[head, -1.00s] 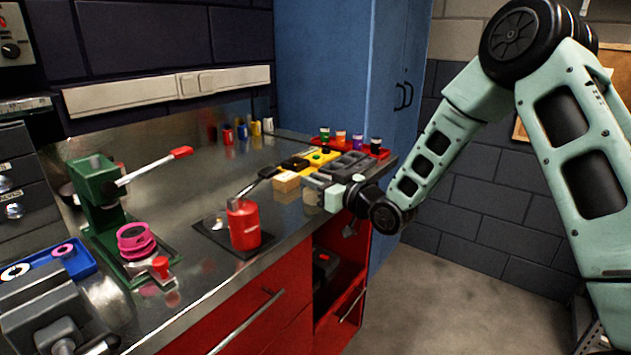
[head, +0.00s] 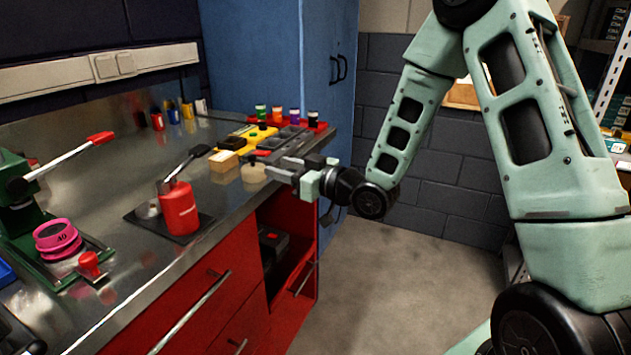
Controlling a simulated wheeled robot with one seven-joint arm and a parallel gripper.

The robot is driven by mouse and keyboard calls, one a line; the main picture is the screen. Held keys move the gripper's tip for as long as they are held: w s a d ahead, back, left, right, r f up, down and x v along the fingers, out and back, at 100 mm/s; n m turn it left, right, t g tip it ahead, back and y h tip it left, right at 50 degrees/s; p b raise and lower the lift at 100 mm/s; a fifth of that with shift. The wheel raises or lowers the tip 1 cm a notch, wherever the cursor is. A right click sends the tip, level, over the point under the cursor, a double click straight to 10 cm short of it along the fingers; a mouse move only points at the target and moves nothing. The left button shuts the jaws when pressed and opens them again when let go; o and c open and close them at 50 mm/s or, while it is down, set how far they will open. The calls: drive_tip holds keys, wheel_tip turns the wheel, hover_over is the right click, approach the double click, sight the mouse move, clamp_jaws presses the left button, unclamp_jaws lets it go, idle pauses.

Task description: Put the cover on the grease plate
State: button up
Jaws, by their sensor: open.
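A cream, rounded piece with a small knob on top (head: 253,173), which looks like the cover, stands on the steel bench near its front edge. My gripper (head: 270,169) is open and points left at it, its fingertips close to its right side. I cannot tell whether they touch it. A small shiny round dish (head: 148,209), possibly the grease plate, lies on a black mat (head: 141,225) farther left. The red can (head: 180,208) stands on the same mat and partly hides the dish.
A wooden block (head: 223,161) and a yellow tray (head: 245,137) sit behind the cream piece. A red rack of small bottles (head: 290,119) is at the back. A green press (head: 30,200) with a pink ring stands at left. Bare steel lies between mat and block.

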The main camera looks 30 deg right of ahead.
drive_tip(key=p+v, duration=0.7)
drive_tip(key=v, duration=0.1)
drive_tip(key=shift+s, duration=0.1)
